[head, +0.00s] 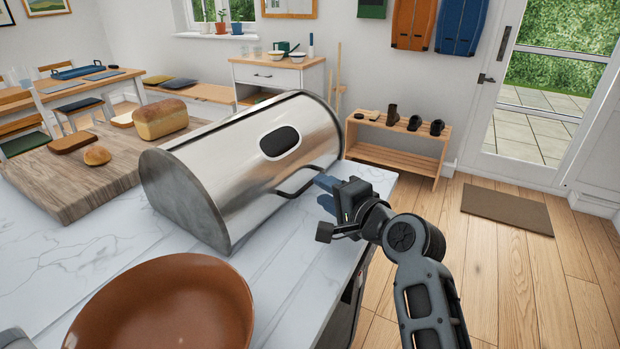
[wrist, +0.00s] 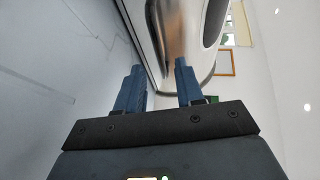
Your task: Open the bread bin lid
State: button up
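The bread bin (head: 188,201) is a steel half-cylinder with a grey end panel, standing on the marble counter. Its curved lid (head: 235,150) looks down over the front, with a dark oval window and a dark bar handle (head: 298,182) low on it. My gripper (head: 324,194) is at the right end of the handle, its two blue fingers pointing at the bin. In the wrist view the fingers (wrist: 160,85) are apart, with the steel lid (wrist: 172,25) just beyond them. I cannot tell whether the handle is between the fingers or whether they touch it.
A brown bowl (head: 170,305) stands on the counter (head: 40,260) in front of the bin. A wooden board (head: 75,185) with loaves lies to the left. The counter's right edge runs beneath my gripper. The floor (head: 500,270) to the right is open.

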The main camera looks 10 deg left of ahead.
aim_at(311, 183)
jog(key=shift+x, duration=2.9)
jog(key=shift+c, duration=0.5)
grip_shut()
